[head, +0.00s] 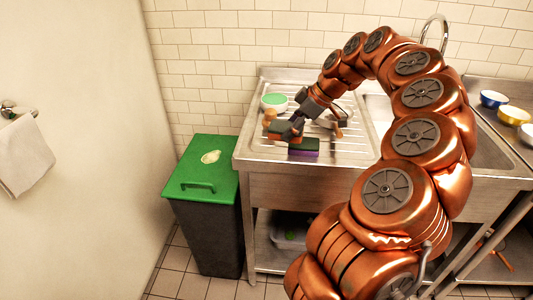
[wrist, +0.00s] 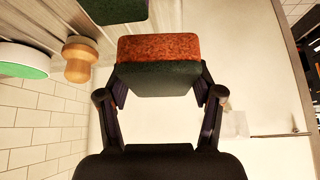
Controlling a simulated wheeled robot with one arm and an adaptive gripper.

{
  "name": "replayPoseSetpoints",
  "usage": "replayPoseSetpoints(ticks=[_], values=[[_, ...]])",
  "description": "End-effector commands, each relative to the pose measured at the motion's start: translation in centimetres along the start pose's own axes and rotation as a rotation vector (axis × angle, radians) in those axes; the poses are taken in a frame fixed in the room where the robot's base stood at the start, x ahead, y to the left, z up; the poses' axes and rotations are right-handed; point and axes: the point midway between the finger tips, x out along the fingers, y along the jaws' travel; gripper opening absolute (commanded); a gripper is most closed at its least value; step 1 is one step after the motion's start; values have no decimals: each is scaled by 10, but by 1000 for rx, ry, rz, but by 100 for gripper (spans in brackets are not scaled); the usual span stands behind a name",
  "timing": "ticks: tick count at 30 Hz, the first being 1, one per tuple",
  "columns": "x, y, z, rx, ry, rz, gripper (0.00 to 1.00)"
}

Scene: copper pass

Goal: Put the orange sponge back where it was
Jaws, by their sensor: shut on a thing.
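The orange sponge (wrist: 158,47) has a dark green scouring side and sits between the two fingers of my gripper (wrist: 158,85) in the wrist view.
A white bowl with green inside (head: 274,102) stands behind my gripper, near a wooden-knobbed thing (wrist: 79,60). A wooden-handled brush (head: 338,130) is to the right. A green-lidded bin (head: 205,170) stands left of the sink unit. Bowls (head: 513,115) stand far right.

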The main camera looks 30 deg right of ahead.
Motion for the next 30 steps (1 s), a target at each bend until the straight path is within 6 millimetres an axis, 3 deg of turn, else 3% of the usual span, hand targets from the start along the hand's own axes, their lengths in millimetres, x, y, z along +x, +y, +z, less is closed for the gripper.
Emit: replayPoseSetpoints(ticks=[1, 6, 11, 14, 30], values=[[-5, 2, 23, -15, 4, -9, 33], [-22, -3, 70, -76, 1, -51, 33], [-25, -6, 84, -101, -1, -65, 33], [-19, -4, 76, -106, -2, -71, 33], [49, 25, -8, -103, -4, -68, 33]])
